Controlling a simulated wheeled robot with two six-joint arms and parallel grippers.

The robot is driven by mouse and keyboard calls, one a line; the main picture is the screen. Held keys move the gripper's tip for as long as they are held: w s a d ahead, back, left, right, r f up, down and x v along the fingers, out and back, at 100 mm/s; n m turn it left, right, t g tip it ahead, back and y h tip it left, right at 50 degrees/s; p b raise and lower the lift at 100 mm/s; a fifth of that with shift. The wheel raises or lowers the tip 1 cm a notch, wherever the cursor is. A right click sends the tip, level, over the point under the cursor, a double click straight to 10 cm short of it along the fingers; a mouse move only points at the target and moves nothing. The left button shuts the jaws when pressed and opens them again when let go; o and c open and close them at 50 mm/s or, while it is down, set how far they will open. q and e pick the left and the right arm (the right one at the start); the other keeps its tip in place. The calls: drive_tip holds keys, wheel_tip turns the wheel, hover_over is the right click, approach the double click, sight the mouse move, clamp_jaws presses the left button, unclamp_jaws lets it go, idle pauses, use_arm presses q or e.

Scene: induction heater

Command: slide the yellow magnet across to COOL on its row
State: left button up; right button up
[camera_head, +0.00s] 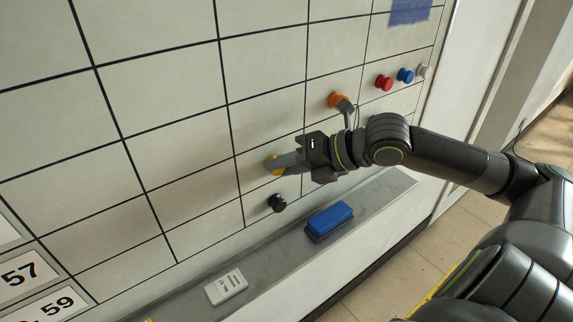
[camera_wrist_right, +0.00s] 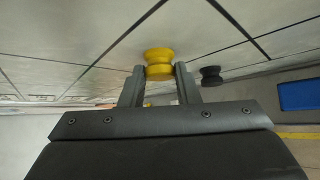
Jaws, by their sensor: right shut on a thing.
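The yellow magnet (camera_head: 274,166) is on the gridded whiteboard (camera_head: 190,125), left of the orange magnet and above the black magnet. My right gripper (camera_head: 281,165) is shut on it, and the fingers partly cover it in the head view. In the right wrist view the yellow magnet (camera_wrist_right: 159,64) sits between the two fingers of my right gripper (camera_wrist_right: 160,73), against the board. No COOL label is readable in these views. My left gripper is not in view.
A black magnet (camera_head: 277,203) is just below; orange (camera_head: 338,100), red (camera_head: 383,82), blue (camera_head: 405,75) and grey (camera_head: 423,71) magnets are to the right. The ledge holds a blue eraser (camera_head: 330,219) and a white box (camera_head: 226,287). Number labels (camera_head: 20,275) are lower left. The board left of the yellow magnet is clear.

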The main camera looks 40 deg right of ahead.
drive_tip(key=shift+d, duration=0.15)
idle(0.5)
drive_tip(key=o, duration=1)
drive_tip(key=shift+w+a, duration=0.15)
drive_tip(key=shift+a, duration=0.05)
